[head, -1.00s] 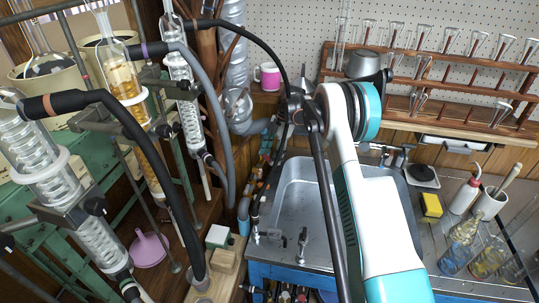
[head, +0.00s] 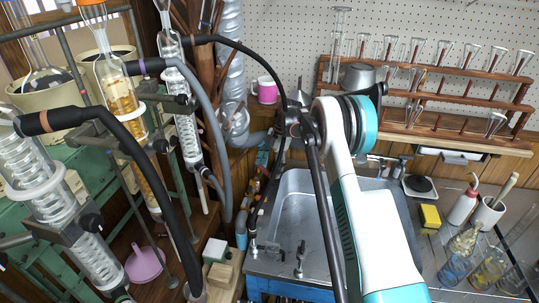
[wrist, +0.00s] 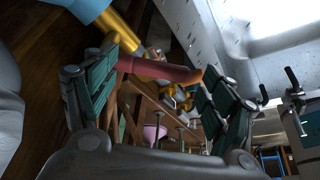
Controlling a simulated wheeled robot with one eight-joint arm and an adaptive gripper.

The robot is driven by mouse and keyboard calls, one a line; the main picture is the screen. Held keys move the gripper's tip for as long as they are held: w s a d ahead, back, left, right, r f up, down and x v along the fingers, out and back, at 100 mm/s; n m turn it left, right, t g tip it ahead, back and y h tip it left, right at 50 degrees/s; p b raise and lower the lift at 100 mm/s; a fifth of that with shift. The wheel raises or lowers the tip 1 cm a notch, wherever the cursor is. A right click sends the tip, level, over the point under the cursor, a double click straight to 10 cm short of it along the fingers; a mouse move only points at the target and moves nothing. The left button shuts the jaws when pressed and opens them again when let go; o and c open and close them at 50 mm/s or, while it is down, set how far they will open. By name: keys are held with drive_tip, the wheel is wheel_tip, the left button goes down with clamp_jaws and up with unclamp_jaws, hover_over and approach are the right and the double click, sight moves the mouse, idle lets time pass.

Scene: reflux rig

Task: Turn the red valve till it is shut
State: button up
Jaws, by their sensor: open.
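My gripper (wrist: 160,66) is open in the wrist view, with its jointed, green-padded fingers spread left and right. A red lever (wrist: 162,70), which looks like the red valve's handle, crosses the gap between the fingertips and has an orange part at its right end. I cannot tell whether either finger touches it. A yellow pipe (wrist: 118,26) with a blue section lies beyond it at upper left. In the head view the gripper and red valve cannot be made out beside my arm, near the coloured pipes (head: 262,163) left of the sink.
Glass condensers (head: 185,125) and dark hoses stand at left. A pink mug (head: 264,90) is behind. Small taps (head: 300,258) sit at the sink's front.

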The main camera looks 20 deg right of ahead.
drive_tip(key=a+m+t, duration=0.1)
drive_tip(key=m, duration=0.1)
drive_tip(key=a+m+b, duration=0.1)
drive_tip(key=m, duration=0.1)
drive_tip(key=shift+s+a+m+t, duration=0.3)
drive_tip(key=shift+s+t, duration=0.05)
drive_tip(key=shift+t, duration=0.05)
drive_tip(key=a+m, duration=0.1)
drive_tip(key=m, duration=0.1)
drive_tip(key=a+m+t, duration=0.1)
drive_tip(key=m, duration=0.1)
drive_tip(key=shift+w+a+t+b, duration=0.15)
drive_tip(key=shift+w+t+b, duration=0.05)
drive_tip(key=shift+t+b, duration=0.15)
drive_tip(key=a+p+v, duration=0.1)
drive_tip(key=p+v, duration=0.4)
drive_tip(key=v, duration=0.9)
drive_tip(key=s+a+r+m+h, duration=0.1)
drive_tip(key=s+r+m, duration=0.1)
drive_tip(key=s+r, duration=0.4)
drive_tip(key=s+a+r+m+t+h, duration=0.1)
drive_tip(key=s+a+r+m, duration=0.1)
drive_tip(key=s+r, duration=0.5)
drive_tip(key=shift+s+a+r+m, duration=0.3)
drive_tip(key=shift+r+m, duration=0.3)
drive_tip(key=shift+r, duration=0.4)
drive_tip(key=shift+t, duration=0.25)
drive_tip(key=shift+c, duration=0.3)
